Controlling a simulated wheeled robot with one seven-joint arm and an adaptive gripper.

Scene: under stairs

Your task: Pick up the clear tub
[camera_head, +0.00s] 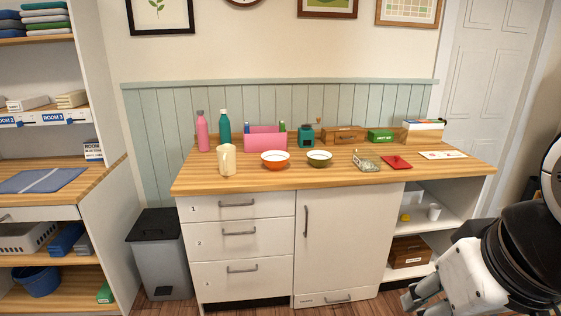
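My gripper (425,298) is at the lower right, low in front of the cabinet and well apart from the tub. Its fingers are partly cut off by the bottom edge, and their opening is unclear. I see nothing held in it.
A cream pitcher (227,160), pink bin (265,141) and bottles stand left. Open shelves (425,222) are below right; a grey trash bin (160,260) stands left.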

